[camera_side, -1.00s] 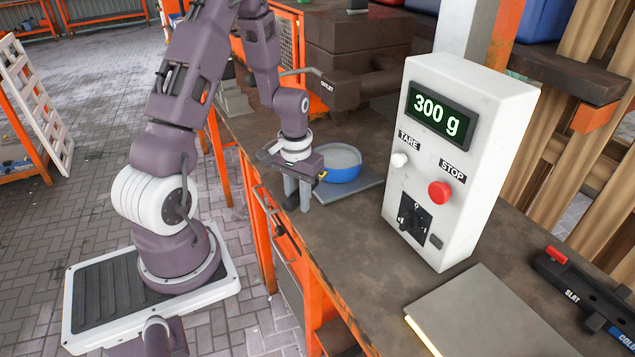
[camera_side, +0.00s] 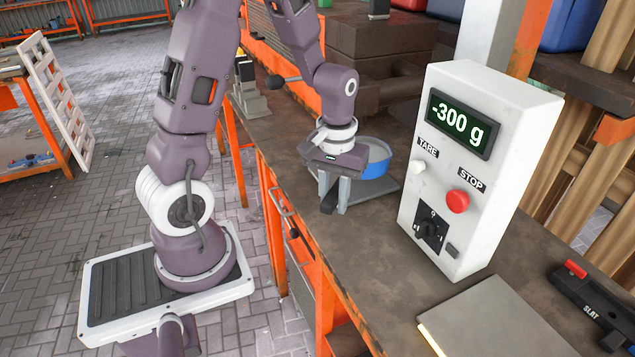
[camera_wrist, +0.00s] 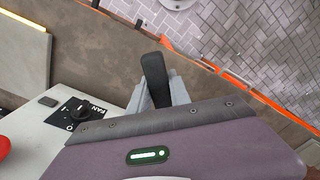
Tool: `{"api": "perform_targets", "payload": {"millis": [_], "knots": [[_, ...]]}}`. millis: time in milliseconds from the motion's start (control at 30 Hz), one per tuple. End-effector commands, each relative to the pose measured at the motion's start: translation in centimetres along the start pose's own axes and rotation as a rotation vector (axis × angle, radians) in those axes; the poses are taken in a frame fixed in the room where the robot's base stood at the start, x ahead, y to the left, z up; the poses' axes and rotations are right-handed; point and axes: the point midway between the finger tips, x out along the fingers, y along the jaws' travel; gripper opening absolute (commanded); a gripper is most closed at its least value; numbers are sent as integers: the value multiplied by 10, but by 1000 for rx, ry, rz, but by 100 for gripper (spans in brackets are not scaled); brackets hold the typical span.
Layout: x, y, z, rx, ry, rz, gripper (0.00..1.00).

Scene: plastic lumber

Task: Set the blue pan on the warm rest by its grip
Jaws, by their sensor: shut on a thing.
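The blue pan (camera_side: 376,166) shows in the side view behind my gripper, partly hidden by it. It looks level and just above the grey weighing plate (camera_side: 384,193). My gripper (camera_side: 334,192) points down and is shut on the pan's dark grip (camera_side: 328,204). In the wrist view the dark grip (camera_wrist: 155,76) sticks out between the fingers of my gripper (camera_wrist: 160,95), and the pan's bowl is out of sight. A flat grey slab (camera_side: 492,322) with a glowing warm-yellow edge lies at the front right. It also shows in the wrist view (camera_wrist: 22,62).
A tall white scale box (camera_side: 472,170) reading -300 g stands between the pan and the slab. A black slat holder (camera_side: 598,305) with a red part lies at the right. Bare bench lies in front of the box.

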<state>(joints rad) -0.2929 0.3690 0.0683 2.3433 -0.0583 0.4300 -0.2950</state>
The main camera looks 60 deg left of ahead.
Motion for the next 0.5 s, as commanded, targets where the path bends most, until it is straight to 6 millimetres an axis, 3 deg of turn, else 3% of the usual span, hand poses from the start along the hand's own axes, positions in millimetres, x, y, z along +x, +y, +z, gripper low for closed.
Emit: {"api": "perform_targets", "payload": {"millis": [200, 500], "knots": [[-4, 62, 57, -142, 3, 1, 0], [-15, 107, 120, -284, 3, 3, 0]]}}
